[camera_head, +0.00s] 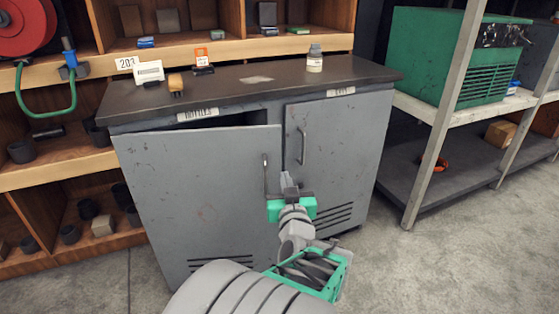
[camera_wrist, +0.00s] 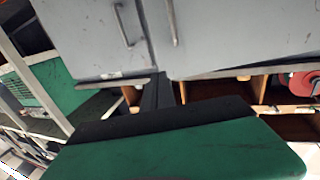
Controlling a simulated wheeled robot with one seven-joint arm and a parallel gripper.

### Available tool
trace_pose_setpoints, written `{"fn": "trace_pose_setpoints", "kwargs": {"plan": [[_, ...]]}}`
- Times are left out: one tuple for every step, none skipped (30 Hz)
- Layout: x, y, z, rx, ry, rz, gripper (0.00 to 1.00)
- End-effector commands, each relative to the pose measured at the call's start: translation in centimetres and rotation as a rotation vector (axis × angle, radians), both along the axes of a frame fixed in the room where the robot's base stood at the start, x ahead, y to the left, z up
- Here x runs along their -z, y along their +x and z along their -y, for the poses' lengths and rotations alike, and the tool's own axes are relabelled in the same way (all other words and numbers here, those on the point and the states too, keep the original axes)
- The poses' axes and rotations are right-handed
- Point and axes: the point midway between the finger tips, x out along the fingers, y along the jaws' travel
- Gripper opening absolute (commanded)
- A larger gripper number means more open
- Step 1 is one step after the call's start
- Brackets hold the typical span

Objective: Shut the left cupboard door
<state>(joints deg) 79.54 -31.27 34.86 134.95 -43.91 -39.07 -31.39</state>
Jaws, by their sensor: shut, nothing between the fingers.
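The grey left cupboard door (camera_head: 200,200) stands ajar, swung out from the cabinet, with a dark gap above its top edge. Its upright handle (camera_head: 265,172) is near its right, free edge. The right cupboard door (camera_head: 340,140) looks closed. My gripper (camera_head: 286,180) is shut and empty, just right of the left door's handle and in front of the doors; contact cannot be told. In the wrist view the scene is upside down: the left door (camera_wrist: 235,35) is on the right, the right door (camera_wrist: 95,35) on the left, with the shut fingers (camera_wrist: 158,92) by the seam.
The dark cabinet top (camera_head: 255,78) carries a bottle (camera_head: 314,60) and small items. Wooden shelves (camera_head: 60,170) stand at left and behind. A metal rack (camera_head: 440,115) with a green box (camera_head: 450,55) stands at right. Concrete floor is clear in front.

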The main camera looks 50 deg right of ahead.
Motion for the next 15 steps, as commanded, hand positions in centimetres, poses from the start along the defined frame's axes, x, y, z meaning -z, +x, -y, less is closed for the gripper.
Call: {"fn": "trace_pose_setpoints", "kwargs": {"plan": [[-0.1,0.0,0.4,0.005,-0.002,0.004,0.00],[-0.1,0.3,0.6,0.004,-0.002,0.005,0.00],[-0.2,0.7,0.9,0.002,-0.002,0.004,0.00],[-0.1,1.0,1.2,0.001,0.001,0.004,0.00],[-0.1,1.5,1.6,-0.001,-0.001,0.002,0.00],[-0.1,2.0,2.1,-0.001,0.000,0.003,0.00],[-0.1,2.5,2.7,-0.001,-0.001,0.002,0.00],[0.0,2.9,3.1,-0.001,0.001,0.002,0.00],[-0.1,3.6,3.8,-0.001,0.000,0.001,0.00],[-0.1,4.0,4.3,-0.001,-0.001,0.002,0.00],[0.0,4.4,4.8,0.000,0.000,0.001,0.00],[0.0,5.1,5.4,-0.001,0.001,0.002,0.00],[0.0,5.5,5.9,0.000,-0.001,0.002,0.00],[0.0,5.9,6.4,0.000,-0.001,0.002,0.00],[0.0,6.6,7.0,-0.001,-0.001,0.002,0.00]]}}
